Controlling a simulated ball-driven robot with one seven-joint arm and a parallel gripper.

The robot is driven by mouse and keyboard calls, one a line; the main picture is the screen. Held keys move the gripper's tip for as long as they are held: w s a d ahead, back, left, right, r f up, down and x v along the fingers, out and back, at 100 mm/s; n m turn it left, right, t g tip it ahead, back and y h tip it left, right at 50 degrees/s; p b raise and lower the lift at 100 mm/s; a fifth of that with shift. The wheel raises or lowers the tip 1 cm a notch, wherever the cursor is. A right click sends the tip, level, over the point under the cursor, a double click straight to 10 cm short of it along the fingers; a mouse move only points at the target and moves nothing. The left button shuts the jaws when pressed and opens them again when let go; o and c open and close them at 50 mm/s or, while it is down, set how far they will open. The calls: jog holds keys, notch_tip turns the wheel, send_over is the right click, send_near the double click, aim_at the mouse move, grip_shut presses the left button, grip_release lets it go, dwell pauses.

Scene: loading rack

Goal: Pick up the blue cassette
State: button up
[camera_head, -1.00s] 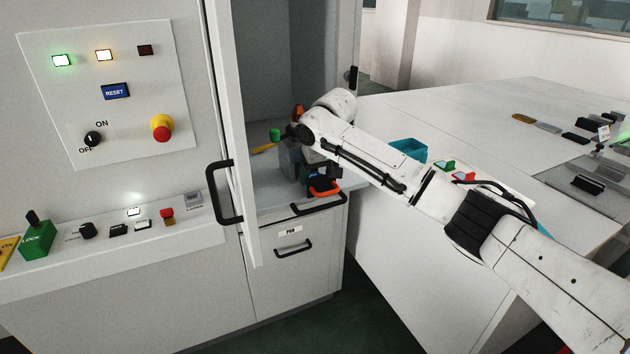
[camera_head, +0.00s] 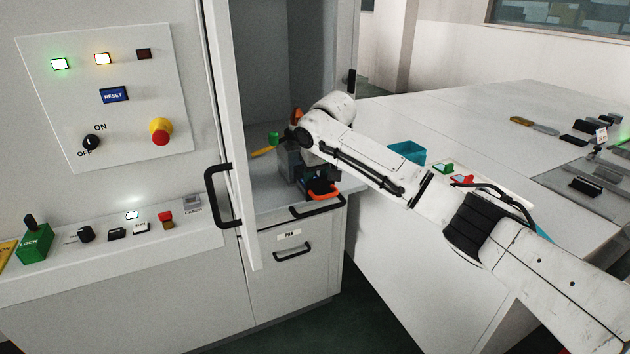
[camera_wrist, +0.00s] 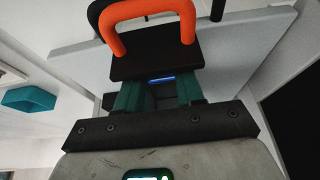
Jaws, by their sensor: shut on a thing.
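The blue cassette (camera_head: 318,184) is at the front of the cabinet's shelf in the head view, with an orange handle (camera_head: 325,194) on its near side. In the wrist view, an orange handle (camera_wrist: 150,8) and a dark plate (camera_wrist: 155,60) are in front of my fingertips, with a narrow blue strip of the cassette (camera_wrist: 161,79) below the plate. My gripper (camera_wrist: 160,95) is shut on the cassette, its green fingers on either side. In the head view my arm partly hides the gripper and the cassette's top. I cannot tell whether the cassette is clear of the shelf.
The open cabinet door (camera_head: 232,130) with a black handle (camera_head: 222,196) stands left of my gripper. A drawer handle (camera_head: 318,208) is just below the cassette. A grey block (camera_head: 290,158) is behind it. A teal bin (camera_head: 407,152) is on the white table (camera_head: 460,115) at right.

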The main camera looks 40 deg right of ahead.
notch_tip(320, 180, up, 22)
jog(key=p, duration=0.3)
dwell(0.9)
jog(key=shift+f, duration=0.1)
